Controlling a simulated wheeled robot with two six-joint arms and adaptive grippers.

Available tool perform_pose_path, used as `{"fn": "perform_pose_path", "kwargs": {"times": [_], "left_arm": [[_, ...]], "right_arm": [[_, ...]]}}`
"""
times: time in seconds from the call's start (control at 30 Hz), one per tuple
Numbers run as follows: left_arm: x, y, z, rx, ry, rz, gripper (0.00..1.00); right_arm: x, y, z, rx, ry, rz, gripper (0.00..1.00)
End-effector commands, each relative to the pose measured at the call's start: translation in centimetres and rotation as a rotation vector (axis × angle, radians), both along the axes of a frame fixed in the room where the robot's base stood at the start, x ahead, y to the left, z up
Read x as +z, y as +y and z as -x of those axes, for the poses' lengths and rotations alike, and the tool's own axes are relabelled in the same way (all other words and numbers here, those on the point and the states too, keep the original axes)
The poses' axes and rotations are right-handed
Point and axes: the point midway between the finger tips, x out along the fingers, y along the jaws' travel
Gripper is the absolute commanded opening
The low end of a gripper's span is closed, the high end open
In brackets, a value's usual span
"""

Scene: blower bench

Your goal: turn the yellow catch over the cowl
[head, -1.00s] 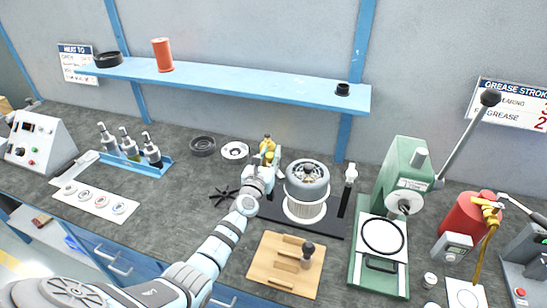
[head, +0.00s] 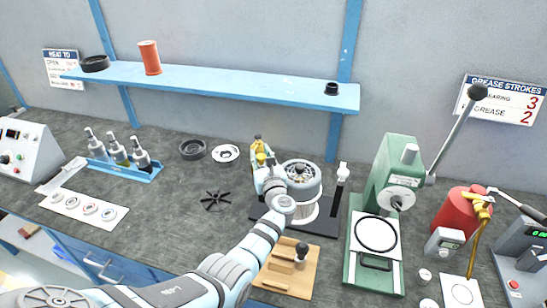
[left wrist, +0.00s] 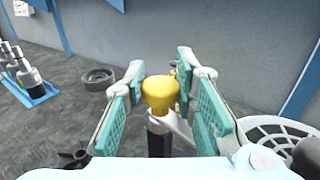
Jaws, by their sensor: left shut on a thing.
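The yellow catch (head: 257,146) stands on a dark post at the left side of the blower. In the left wrist view its rounded yellow head (left wrist: 160,93) is between the two teal finger pads. My left gripper (head: 263,160) is shut on the catch. The blower's grey cowl (head: 300,170) sits on a white ribbed body, just right of the gripper. My left wrist hides part of the cowl's left front. My right gripper is not in view.
The blower stands on a black base plate (head: 325,223). A wooden block (head: 300,272) with a dark knob lies in front. A green press (head: 392,170) stands to the right. A black fan wheel (head: 215,201) lies to the left. A blue shelf (head: 220,83) crosses the wall.

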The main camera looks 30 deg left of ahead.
Motion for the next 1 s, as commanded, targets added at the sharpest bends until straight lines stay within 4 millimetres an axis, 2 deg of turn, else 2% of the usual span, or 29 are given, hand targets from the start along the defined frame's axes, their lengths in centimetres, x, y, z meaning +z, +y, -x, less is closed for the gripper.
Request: {"fn": "perform_pose_path", "kwargs": {"times": [0.1, 0.23, 0.77, 0.8, 0.9, 1.0], "left_arm": [[0.1, 0.6, 0.1, 0.06, -0.012, -0.003, 0.0], [0.2, 0.8, 0.2, 0.102, -0.011, -0.003, 0.0], [0.4, 0.6, 0.2, 0.126, -0.006, -0.002, 0.0], [0.4, 0.6, 0.2, 0.126, -0.006, -0.002, 0.3], [0.3, 0.5, 0.2, 0.126, -0.006, -0.001, 0.46], [0.2, 0.5, 0.3, 0.126, -0.004, 0.0, 0.47]], "right_arm": [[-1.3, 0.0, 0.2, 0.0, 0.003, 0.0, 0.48], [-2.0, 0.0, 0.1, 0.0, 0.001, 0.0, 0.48], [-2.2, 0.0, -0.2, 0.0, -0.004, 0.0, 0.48], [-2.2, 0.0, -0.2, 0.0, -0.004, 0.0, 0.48], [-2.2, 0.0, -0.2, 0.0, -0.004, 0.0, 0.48], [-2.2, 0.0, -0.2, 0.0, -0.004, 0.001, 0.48]]}}
